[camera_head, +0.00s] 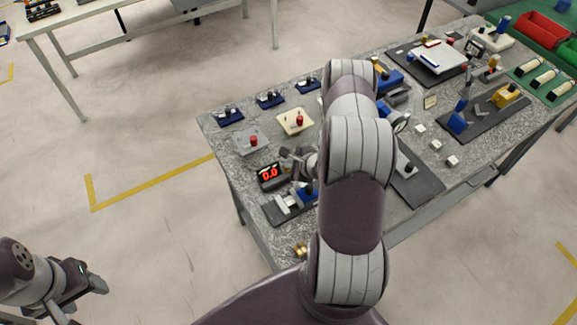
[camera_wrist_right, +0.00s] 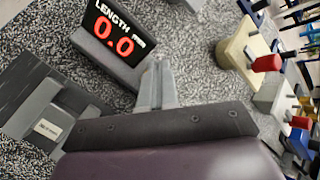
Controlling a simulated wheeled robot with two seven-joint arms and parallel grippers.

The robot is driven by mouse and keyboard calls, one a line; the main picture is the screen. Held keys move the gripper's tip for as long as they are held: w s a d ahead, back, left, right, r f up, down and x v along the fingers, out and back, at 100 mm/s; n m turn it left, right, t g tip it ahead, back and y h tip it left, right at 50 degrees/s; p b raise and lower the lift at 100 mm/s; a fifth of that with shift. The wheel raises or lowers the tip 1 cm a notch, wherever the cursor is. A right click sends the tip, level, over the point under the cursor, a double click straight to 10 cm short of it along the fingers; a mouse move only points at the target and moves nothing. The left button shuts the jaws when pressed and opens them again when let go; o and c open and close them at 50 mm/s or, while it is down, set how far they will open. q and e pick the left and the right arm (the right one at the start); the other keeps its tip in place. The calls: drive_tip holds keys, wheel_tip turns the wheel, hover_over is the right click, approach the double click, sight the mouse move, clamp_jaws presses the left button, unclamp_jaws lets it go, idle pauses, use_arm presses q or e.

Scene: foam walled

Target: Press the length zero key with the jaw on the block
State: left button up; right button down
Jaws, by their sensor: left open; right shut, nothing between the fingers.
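The black length readout (camera_head: 270,174) stands at the near left of the granite table and shows a red 0.0. In the right wrist view the readout (camera_wrist_right: 108,42) reads LENGTH 0.0, on a grey housing. My right gripper (camera_wrist_right: 158,68) is shut and empty, its tips close beside the housing; contact cannot be told. In the head view my right gripper (camera_head: 298,158) is partly hidden by my arm. A light grey jaw fixture (camera_head: 288,206) with a blue part sits on a dark plate. No key is clearly visible. My left gripper (camera_head: 88,286) is open, off the table.
A grey block with a red knob (camera_head: 252,142) and a cream block with a red knob (camera_head: 297,121) stand behind the readout. Several blue-based fixtures (camera_head: 270,99) line the back edge. Small white cubes (camera_head: 436,145) lie to the right of my arm.

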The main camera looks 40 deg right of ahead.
drive_tip(key=shift+r+p, duration=0.75)
drive_tip(key=shift+r, duration=0.1)
drive_tip(key=shift+r, duration=0.1)
wheel_tip(320, 180, up, 5)
drive_tip(key=p, duration=0.4)
drive_tip(key=shift+p, duration=0.35)
